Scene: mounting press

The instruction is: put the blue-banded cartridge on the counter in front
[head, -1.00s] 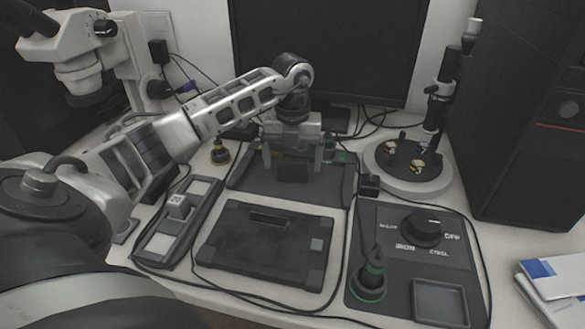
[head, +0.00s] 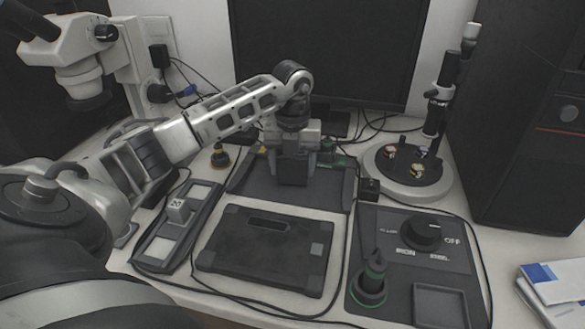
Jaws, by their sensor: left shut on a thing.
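My left gripper (head: 294,167) points down over the dark tray (head: 248,190) at the back middle of the counter. Its fingers are shut on a dark, block-like thing (head: 293,174). No blue band shows on that thing, and the fingers cover its sides, so I cannot tell whether it is the blue-banded cartridge. A small dark piece with a yellow band (head: 220,156) stands left of the tray. My right gripper is not in view.
A flat dark case (head: 265,248) lies in front of the tray. A control panel (head: 390,245) with a knob and a green-ringed dark post (head: 370,278) is at right. A round stand (head: 408,176) is behind it. Cables cross the counter.

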